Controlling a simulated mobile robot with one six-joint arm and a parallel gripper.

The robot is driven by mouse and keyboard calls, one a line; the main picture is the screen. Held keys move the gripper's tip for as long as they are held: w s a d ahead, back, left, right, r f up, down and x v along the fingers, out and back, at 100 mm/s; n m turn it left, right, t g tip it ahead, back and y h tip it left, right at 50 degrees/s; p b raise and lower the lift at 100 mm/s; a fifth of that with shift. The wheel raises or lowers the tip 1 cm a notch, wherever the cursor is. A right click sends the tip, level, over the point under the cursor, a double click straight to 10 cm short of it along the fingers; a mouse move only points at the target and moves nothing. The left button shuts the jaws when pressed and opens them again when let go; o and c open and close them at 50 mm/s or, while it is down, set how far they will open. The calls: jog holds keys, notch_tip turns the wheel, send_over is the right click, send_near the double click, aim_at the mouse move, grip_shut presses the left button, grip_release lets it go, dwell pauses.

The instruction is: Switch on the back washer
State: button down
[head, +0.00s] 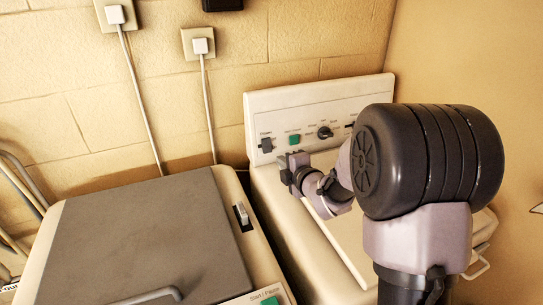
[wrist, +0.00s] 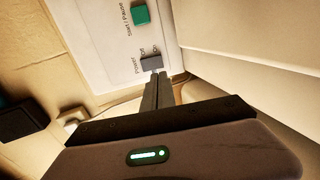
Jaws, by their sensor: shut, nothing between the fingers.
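The washer at the back right has an upright white control panel (head: 290,107). A grey power switch (head: 267,145) sits at the panel's left end, beside a green start/pause button (head: 294,139) and a dark knob (head: 325,132). My gripper (head: 286,172) is shut and empty, just in front of and below the switch. In the wrist view its closed fingertips (wrist: 160,74) are at the edge of the grey switch (wrist: 151,63), which is labelled "Power"; I cannot tell whether they touch. The green button (wrist: 141,14) shows further up. The switch's on or off position is unclear.
A second washer with a grey lid (head: 145,235) stands at the front left, with a light switch-like slider (head: 241,213) on its right edge. Two wall plugs (head: 200,46) have cords hanging down the brick wall. A wall closes off the right side.

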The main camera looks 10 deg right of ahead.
aim_at(268, 152)
jog(key=b+x, duration=0.1)
jog(key=x, duration=0.8)
jog(key=shift+a, duration=0.1)
jog(key=shift+w+f+b, duration=0.15)
jog(key=shift+f+b, duration=0.05)
jog(key=shift+b, duration=0.5)
